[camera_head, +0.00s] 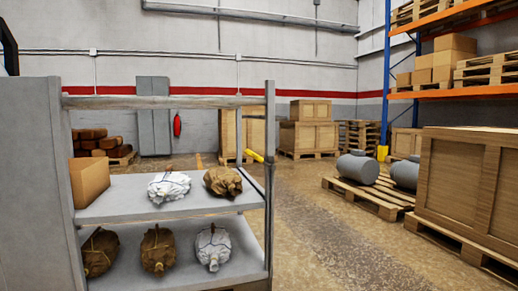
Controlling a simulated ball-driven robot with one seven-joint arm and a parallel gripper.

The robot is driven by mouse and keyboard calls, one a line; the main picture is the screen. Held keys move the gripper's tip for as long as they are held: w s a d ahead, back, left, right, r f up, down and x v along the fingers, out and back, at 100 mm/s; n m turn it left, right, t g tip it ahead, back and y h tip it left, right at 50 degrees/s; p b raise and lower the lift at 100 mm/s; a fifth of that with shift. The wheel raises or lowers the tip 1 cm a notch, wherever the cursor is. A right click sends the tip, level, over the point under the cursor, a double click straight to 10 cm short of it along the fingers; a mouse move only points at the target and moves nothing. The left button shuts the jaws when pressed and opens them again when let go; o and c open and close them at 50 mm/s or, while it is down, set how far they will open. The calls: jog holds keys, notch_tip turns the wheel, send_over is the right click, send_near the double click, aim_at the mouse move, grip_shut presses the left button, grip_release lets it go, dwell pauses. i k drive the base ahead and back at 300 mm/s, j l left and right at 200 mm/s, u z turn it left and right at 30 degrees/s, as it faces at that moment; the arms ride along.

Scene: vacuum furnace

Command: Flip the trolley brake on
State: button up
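A grey two-level shelf frame (269,140) stands close on the left. I cannot tell if it is the trolley, as its lower end is cut off by the picture's bottom edge. No wheels and no brake show. Its upper shelf holds a cardboard box (89,180), a white wrapped bundle (169,186) and a brown wrapped bundle (222,181). Its lower shelf holds two brown bundles (158,249) and a white one (213,246). My gripper does not show.
Wooden crates (308,136) stand on pallets at the back. Grey drums (357,167) lie on a pallet to the right. A large crate (465,185) and a blue and orange rack (443,90) fill the right side. The middle floor (315,215) is clear.

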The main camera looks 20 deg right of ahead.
aim_at(248, 152)
jog(key=i+l+z, duration=0.1)
jog(key=i, duration=0.85)
jog(key=i+l+z, duration=0.15)
jog(key=i, duration=0.8)
